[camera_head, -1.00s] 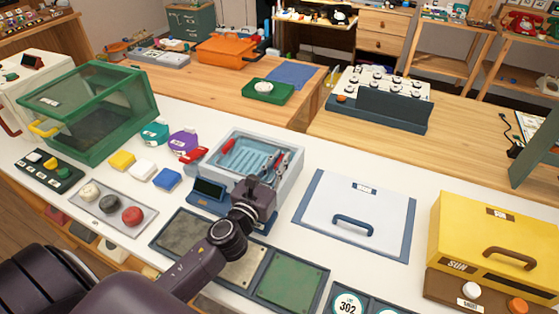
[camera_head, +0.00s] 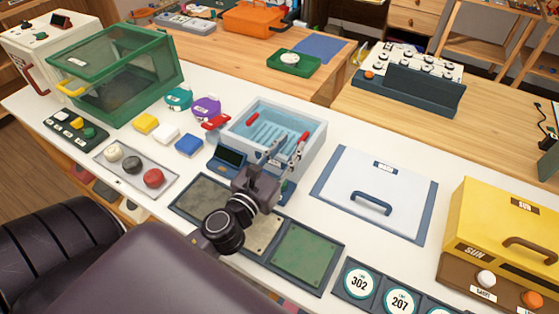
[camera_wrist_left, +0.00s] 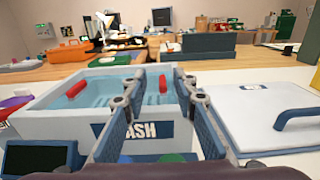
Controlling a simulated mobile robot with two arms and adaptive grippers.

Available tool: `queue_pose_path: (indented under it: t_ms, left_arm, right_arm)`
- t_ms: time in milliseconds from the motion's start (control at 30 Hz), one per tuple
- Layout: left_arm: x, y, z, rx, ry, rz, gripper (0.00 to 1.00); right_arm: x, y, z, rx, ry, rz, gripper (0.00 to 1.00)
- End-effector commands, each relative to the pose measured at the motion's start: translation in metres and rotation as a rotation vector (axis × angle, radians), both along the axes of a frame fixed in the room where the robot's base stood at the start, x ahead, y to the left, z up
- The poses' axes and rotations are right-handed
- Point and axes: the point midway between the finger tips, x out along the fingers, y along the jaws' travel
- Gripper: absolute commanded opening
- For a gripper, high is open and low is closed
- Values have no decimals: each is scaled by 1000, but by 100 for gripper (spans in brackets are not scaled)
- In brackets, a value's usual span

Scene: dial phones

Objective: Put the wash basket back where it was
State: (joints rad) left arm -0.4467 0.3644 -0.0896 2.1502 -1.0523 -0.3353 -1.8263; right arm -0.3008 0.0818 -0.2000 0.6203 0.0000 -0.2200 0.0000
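The wash basket, pale blue and slatted with red handles, sits inside the grey-white wash basin (camera_head: 240,139). One red handle (camera_head: 214,122) shows at the basin's left side. In the left wrist view both handles show, the right one (camera_wrist_left: 163,86) between and beyond my fingertips. The basin's front (camera_wrist_left: 170,131) bears a "WASH" label there. My left gripper (camera_head: 285,149) is over the basin's front right part, fingers pointing away, apart and with nothing visible held. Its fingers also frame the basin in the left wrist view (camera_wrist_left: 158,72). My right gripper is out of view.
A white panel (camera_head: 345,170) with a blue handle lies right of the basin. A yellow box (camera_head: 500,215) stands farther right. Colored blocks (camera_head: 166,133) and a green glass case (camera_head: 125,85) are left. Dark-framed panels (camera_head: 305,255) lie in front.

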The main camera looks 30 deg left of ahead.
Motion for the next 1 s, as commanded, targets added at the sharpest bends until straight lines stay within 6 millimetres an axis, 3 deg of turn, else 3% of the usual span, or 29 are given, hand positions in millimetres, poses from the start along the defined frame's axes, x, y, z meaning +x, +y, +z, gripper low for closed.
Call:
queue_pose_path:
  t_ms: [100, 333, 1000]
  left_arm:
    - [-21, -1, -2, -2, 2, 0, 26]
    - [-43, -2, -1, -1, 0, 1, 26]
    - [-47, -3, 2, 0, -2, 0, 26]
  right_arm:
    - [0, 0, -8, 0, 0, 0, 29]
    - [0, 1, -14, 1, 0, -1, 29]
    - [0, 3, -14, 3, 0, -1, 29]
